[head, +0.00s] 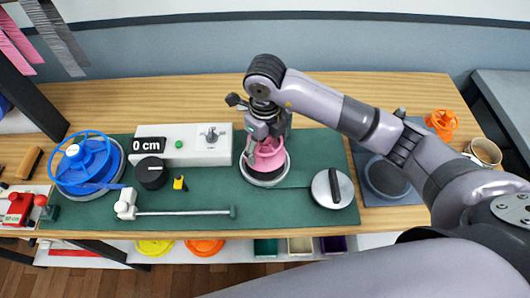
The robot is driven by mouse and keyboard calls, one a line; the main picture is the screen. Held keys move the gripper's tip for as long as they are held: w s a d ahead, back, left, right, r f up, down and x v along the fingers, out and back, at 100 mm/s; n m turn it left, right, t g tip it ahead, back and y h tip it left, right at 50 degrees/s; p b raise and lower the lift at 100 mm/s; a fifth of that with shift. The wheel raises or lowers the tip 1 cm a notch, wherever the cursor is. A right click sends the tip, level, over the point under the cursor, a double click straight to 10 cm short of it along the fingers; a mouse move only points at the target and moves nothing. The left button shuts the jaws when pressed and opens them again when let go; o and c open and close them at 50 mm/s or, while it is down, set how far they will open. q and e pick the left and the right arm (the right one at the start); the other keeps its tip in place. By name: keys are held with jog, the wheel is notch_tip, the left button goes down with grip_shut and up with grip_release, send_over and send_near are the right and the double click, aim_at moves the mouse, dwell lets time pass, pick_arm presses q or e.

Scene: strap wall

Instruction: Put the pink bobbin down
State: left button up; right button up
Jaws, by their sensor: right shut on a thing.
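The pink bobbin (269,154) is at the round holder (268,182) with a pale rim, right of the middle of the green mat (215,210). My right gripper (266,142) points down from above and is shut on the pink bobbin. The bobbin's top is partly hidden by the gripper. I cannot tell whether its underside touches the holder. My left gripper is not in view.
A blue reel (84,162) stands at the left, beside a white box (183,146) with a "0 cm" display. A round lid (332,188) with a dark handle lies right of the holder. An orange bobbin (442,123) and a cup (484,152) are at the right.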

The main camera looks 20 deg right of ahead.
notch_tip(320, 180, down, 4)
jog(key=shift+r+p, duration=0.25)
jog(key=shift+p, duration=0.15)
jog(key=shift+f, duration=0.5)
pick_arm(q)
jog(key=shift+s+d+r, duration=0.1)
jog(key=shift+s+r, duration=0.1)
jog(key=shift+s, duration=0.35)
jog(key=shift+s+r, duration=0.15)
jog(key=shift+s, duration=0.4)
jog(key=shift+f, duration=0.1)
pick_arm(e)
jog(key=o, duration=0.8)
jog(key=shift+f, duration=0.15)
jog(key=o, duration=0.4)
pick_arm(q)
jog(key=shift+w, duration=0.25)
